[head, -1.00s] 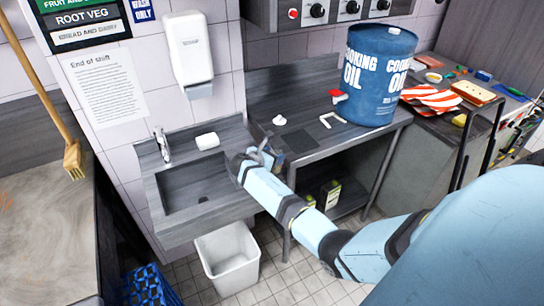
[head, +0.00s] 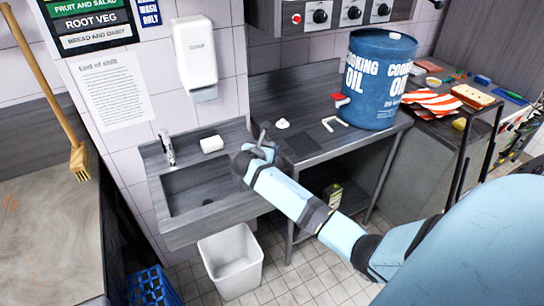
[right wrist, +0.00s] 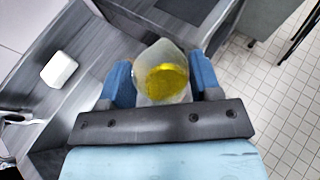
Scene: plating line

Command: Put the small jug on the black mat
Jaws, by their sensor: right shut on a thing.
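The small jug (right wrist: 163,72) is translucent with yellow contents, seen from above in the right wrist view. My right gripper (right wrist: 162,82) is shut on it, with a blue finger on either side. In the head view my right gripper (head: 264,142) is over the right edge of the sink, just left of the black mat; the jug is hard to make out there. The black mat (head: 303,147) is a dark flat square on the counter right of the sink, with nothing on it. My left gripper is not in view.
A blue cooking oil drum (head: 378,80) with a red tap stands behind and right of the mat. A small white item (head: 282,124) and a white bracket-shaped item (head: 331,123) lie behind the mat. A white block (head: 211,144) sits on the sink's back rim. A white bin (head: 231,262) stands below.

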